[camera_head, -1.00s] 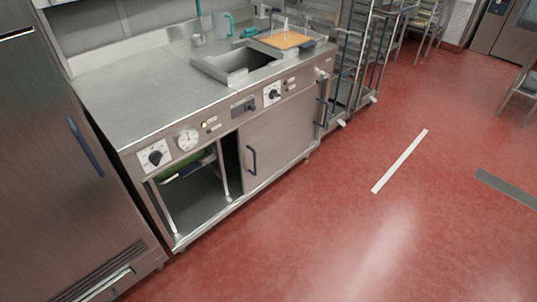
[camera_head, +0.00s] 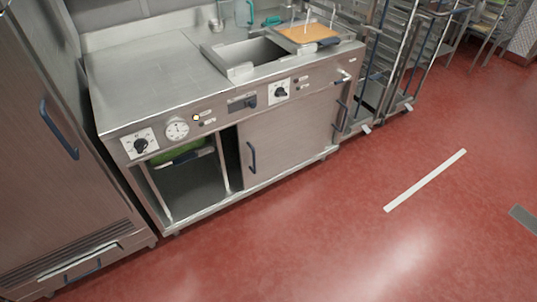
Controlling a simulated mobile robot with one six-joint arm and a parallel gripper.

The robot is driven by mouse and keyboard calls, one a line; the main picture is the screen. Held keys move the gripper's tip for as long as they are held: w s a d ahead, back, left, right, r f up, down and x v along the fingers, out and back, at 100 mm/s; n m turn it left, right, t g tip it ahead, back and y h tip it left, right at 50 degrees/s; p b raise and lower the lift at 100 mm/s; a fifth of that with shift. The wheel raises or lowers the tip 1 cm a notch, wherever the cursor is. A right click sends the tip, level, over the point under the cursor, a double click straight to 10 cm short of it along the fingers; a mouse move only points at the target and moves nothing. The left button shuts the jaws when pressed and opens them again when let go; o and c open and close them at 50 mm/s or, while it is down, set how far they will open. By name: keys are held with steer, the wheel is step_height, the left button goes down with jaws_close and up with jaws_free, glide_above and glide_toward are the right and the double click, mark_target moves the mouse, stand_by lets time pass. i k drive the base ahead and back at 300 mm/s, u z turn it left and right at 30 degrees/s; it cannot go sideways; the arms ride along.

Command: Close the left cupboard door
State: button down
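A steel cupboard stands under the worktop of the kettle unit. Its left bay (camera_head: 190,190) is open, showing a dark interior with a green item (camera_head: 183,151) on a tray near the top. A flat steel door panel (camera_head: 290,135) with a dark blue vertical handle (camera_head: 251,158) near its left edge covers the bay to the right. No separate panel shows over the left bay; I cannot tell whether the visible panel is the left door slid right. My gripper is not in view.
A tall steel cabinet (camera_head: 55,170) with a blue handle stands close at left. Control knobs and a dial (camera_head: 177,129) line the unit's front. The kettle basin (camera_head: 240,55) is on top. Rack trolleys (camera_head: 395,60) stand at right. The red floor (camera_head: 330,230) in front is clear.

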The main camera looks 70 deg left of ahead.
mark_target(271, 143)
steer(key=u, duration=0.4)
steer(key=i, duration=0.3)
steer(key=u, duration=0.3)
steer(key=k, duration=0.2)
steer(key=u, duration=3.05)
steer(key=k, duration=0.2)
steer(key=u, duration=0.15)
